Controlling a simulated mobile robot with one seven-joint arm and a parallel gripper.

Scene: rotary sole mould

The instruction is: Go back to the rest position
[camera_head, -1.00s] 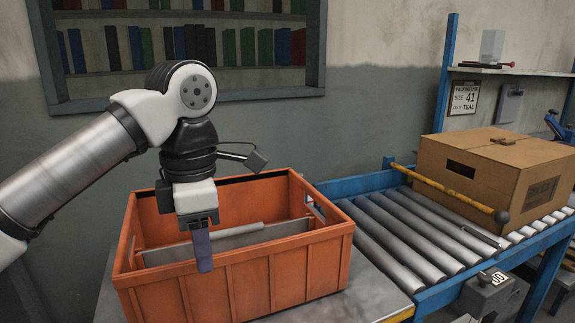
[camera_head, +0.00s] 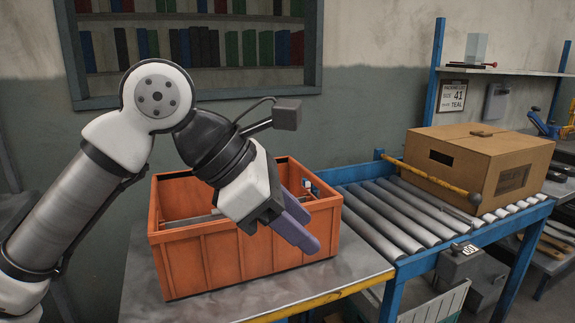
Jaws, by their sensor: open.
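My gripper (camera_head: 305,228) is open, with its two purple-grey fingers pointing down and to the right. Nothing shows between the fingers. It hangs in front of the right part of an orange crate (camera_head: 200,262), and my wrist hides part of the crate's rim and inside. The crate stands on a grey metal table (camera_head: 340,273). A grey edge shows inside the crate, but I cannot tell what else lies in it.
A blue-framed roller conveyor (camera_head: 385,215) runs to the right of the crate and carries a cardboard box (camera_head: 480,165). A yellow bar (camera_head: 425,178) with a dark knob crosses before the box. A shelf (camera_head: 500,69) stands behind. The table front is clear.

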